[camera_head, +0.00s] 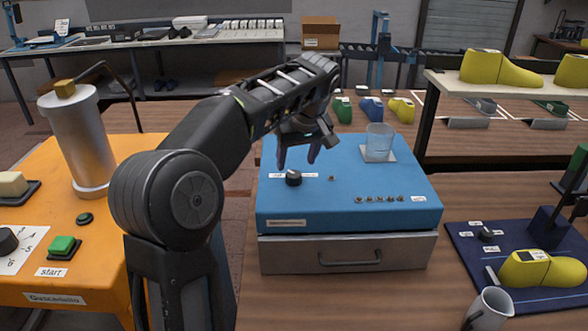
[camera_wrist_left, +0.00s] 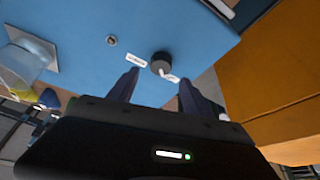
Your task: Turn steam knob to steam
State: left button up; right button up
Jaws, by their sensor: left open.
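The steam knob is a small black round knob (camera_head: 293,178) on the top of a blue box-shaped machine (camera_head: 330,222), near its left side, with a white label strip beside it. My left gripper (camera_head: 298,160) is open and empty just above and behind the knob, pointing down. In the left wrist view the knob (camera_wrist_left: 161,64) lies beyond the two fingertips, roughly between them, with white labels on both sides. The fingers do not appear to touch it. The label text is too small to read. My right gripper is not in view.
A clear glass (camera_head: 379,142) stands on a white pad at the machine's back right. A metal drawer (camera_head: 347,254) sits under the machine. An orange machine (camera_head: 75,290) with a grey cylinder (camera_head: 77,140) is at left. A yellow last (camera_head: 543,268) and a mug (camera_head: 489,309) are at right.

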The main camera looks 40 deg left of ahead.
aim_at(293, 173)
pick_arm(q)
jog(key=x, duration=0.5)
jog(key=shift+f+p, duration=0.15)
jog(key=shift+p, duration=0.15)
grip_shut()
